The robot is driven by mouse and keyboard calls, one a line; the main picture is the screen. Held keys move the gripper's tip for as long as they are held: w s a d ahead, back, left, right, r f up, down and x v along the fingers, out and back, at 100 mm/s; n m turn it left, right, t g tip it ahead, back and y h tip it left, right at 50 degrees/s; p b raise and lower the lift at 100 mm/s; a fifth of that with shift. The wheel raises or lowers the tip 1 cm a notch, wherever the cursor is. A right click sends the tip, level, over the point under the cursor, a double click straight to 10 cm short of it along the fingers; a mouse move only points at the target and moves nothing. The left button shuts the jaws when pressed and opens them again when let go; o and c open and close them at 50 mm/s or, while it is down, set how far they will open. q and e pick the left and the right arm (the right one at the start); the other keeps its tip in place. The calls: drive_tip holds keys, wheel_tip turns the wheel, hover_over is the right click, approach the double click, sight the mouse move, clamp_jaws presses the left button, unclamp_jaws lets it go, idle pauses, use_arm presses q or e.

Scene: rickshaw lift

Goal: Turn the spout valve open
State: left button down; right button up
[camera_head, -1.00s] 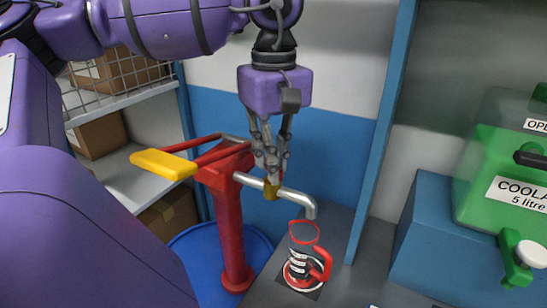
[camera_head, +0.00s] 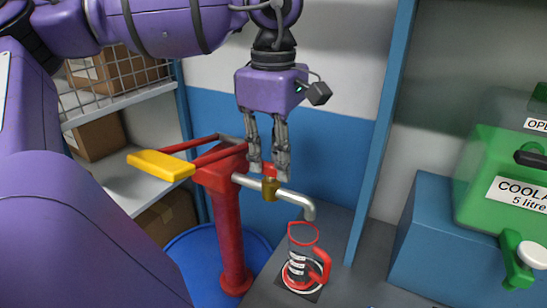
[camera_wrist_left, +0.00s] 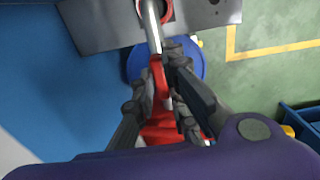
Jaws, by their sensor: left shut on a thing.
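The spout (camera_head: 298,199) is a bent silver pipe coming out of a red pump (camera_head: 229,215). A brass valve body (camera_head: 269,190) sits on the pipe, with a small red valve handle (camera_head: 269,169) on top. My left gripper (camera_head: 267,174) points down over the valve, its fingers shut on the red handle. In the left wrist view, the red handle (camera_wrist_left: 158,76) lies between the fingertips, roughly in line with the silver pipe (camera_wrist_left: 151,25). The fingers partly hide the handle. A measuring jug (camera_head: 302,254) with red rim and handle stands under the spout's end. My right gripper is not in view.
The pump's red lever has a yellow grip (camera_head: 160,164) sticking out to the left. A blue drum (camera_head: 195,262) stands below the pump. A blue post (camera_head: 378,140) rises to the right. A green coolant container (camera_head: 495,190) sits on a blue block further right.

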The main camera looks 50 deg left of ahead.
sight(273, 164)
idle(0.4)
use_arm(q)
drive_tip(key=c, duration=1.8)
unclamp_jaws()
drive_tip(key=shift+o, duration=0.2)
drive_tip(key=shift+r, duration=0.1)
wheel_tip(273, 164, up, 12)
